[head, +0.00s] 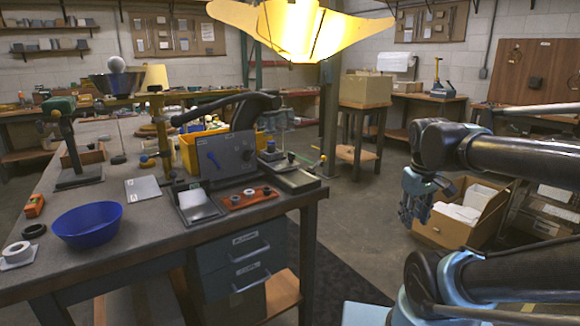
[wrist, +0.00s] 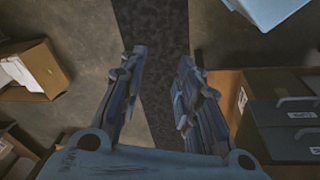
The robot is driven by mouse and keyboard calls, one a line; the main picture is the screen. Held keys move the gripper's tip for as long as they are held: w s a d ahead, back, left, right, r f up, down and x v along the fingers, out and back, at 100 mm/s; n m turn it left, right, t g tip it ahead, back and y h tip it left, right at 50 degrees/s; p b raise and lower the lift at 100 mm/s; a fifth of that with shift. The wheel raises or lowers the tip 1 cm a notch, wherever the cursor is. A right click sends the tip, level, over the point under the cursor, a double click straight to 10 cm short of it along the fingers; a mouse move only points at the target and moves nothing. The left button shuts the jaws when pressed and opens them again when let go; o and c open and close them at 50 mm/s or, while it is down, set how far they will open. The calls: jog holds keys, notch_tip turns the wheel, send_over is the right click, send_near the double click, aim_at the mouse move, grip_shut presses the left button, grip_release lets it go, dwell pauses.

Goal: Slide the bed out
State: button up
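No part is clearly recognisable as the bed. On the workbench (head: 150,235) stands a grey upright panel (head: 230,158) with a blue knob. A flat tray with a pale plate (head: 197,205) lies at its front left. A similar long tray (head: 297,180) lies to its right, near the bench's right end. I cannot tell whether either is the bed. My gripper (head: 415,205) hangs to the right of the bench, apart from it, above the floor. In the wrist view my gripper (wrist: 158,65) has its fingers spread, with nothing between them.
A blue bowl (head: 87,222) and tape rolls are at the bench's left. A red-brown strip (head: 248,198) lies before the panel. Drawers (head: 240,262) are under the bench. An open cardboard box (head: 455,215) stands behind my gripper. A yellow lamp shade (head: 295,30) hangs above.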

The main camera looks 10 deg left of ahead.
jog(key=w+a+r+n, duration=0.6)
jog(key=a+r+n, duration=0.1)
jog(key=a+r, duration=0.2)
notch_tip(320, 180, up, 14)
jog(key=n+t+h, duration=0.1)
jog(key=n+t, duration=0.2)
jog(key=n, duration=1.2)
send_over(290, 170)
jog(key=s+a, duration=0.3)
jog(key=s, duration=0.4)
jog(key=x, duration=1.7)
jog(key=shift+s+d+f, duration=0.1)
jog(key=shift+d+f, duration=0.15)
jog(key=shift+d, duration=0.2)
jog(key=shift+c, duration=0.3)
grip_shut()
